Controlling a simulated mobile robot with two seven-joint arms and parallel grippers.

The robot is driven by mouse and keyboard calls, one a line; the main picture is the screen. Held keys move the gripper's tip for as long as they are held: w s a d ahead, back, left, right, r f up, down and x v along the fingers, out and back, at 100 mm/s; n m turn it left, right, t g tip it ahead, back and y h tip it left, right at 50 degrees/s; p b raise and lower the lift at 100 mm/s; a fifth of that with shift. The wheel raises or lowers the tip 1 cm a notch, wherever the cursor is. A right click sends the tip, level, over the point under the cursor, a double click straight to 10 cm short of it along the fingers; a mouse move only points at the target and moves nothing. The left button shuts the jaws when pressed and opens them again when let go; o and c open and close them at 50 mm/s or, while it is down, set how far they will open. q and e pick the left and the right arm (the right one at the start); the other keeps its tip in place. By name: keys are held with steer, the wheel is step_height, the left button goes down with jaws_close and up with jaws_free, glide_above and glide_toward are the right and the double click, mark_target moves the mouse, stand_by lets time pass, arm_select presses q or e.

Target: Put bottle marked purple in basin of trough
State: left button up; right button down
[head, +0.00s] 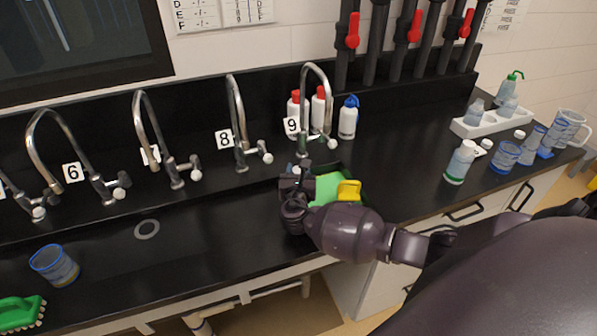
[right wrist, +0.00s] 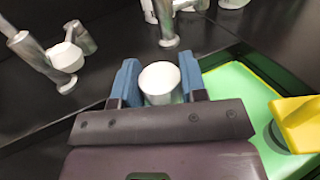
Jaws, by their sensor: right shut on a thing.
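My right gripper (head: 297,178) is at the left edge of the green-floored recess below tap 9. In the right wrist view its two blue fingers (right wrist: 158,84) are shut on a white round-topped thing (right wrist: 160,80), apparently a capped bottle. Its body and any purple mark are hidden. The black trough (head: 205,228) runs along the bench under the taps, to the left of the gripper, with a round drain ring (head: 147,229) in its floor. My left gripper is not in view.
A green surface with a yellow item (head: 349,190) lies beside the gripper. Curved taps (head: 237,120) stand along the back. Several bottles and a white rack (head: 490,124) stand at right.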

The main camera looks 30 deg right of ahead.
steer(key=c, duration=0.7)
jaws_free()
steer(key=shift+f, duration=0.1)
steer(key=shift+o, duration=0.2)
steer(key=v, duration=1.2)
